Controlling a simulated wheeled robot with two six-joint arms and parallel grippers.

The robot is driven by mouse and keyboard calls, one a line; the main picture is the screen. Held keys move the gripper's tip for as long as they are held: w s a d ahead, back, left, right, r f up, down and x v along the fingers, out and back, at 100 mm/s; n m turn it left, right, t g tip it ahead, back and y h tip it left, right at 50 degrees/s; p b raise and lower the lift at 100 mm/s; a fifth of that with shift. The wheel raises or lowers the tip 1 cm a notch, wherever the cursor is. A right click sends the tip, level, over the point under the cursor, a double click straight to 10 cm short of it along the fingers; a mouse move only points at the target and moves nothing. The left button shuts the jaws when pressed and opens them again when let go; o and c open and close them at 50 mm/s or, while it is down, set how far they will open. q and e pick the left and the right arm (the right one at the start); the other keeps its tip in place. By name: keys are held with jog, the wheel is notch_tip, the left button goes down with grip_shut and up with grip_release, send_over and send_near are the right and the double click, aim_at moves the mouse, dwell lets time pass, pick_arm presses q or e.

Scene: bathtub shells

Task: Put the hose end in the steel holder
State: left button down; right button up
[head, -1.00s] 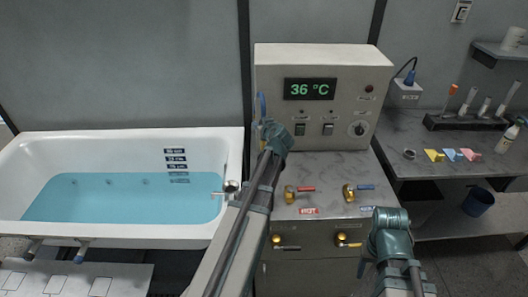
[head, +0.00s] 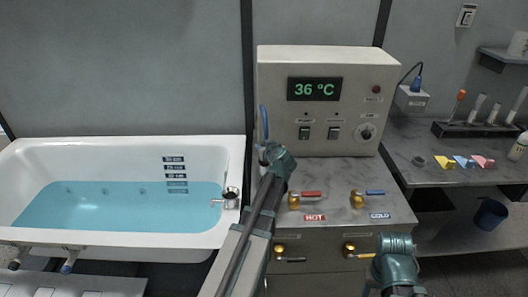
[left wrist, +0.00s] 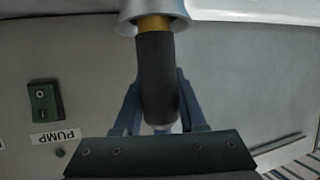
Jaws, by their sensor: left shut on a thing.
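My left gripper (left wrist: 157,88) is shut on the hose end, with a finger on each side of its dark grip (left wrist: 156,65) in the left wrist view. The hose end's brass part (left wrist: 154,24) meets the round steel holder (left wrist: 128,12) at the picture's top. The brass looks partly inside the rim; how deep is hidden. In the head view my left gripper (head: 264,122) is by the console's left side, and the hose end and holder cannot be made out there. My right gripper's fingers are largely hidden at the bottom right, below its teal wrist (head: 396,248).
The console (head: 275,75) shows 36 °C and stands right of the filled bathtub (head: 110,150). Hot (head: 310,195) and cold (head: 370,195) valves sit on its counter. A side bench (head: 420,145) holds coloured pieces and a tube rack (head: 480,130).

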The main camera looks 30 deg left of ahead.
pick_arm(q)
jog(key=shift+r, duration=0.1)
jog(key=c, duration=0.9)
grip_release()
jog(key=shift+f, duration=0.25)
jog(key=o, duration=0.4)
jog(key=shift+r, duration=0.1)
jog(key=shift+r, duration=0.15)
jog(key=p+v, duration=0.4)
jog(key=v, duration=0.8)
jog(key=shift+p, duration=0.35)
jog(key=shift+d, duration=0.15)
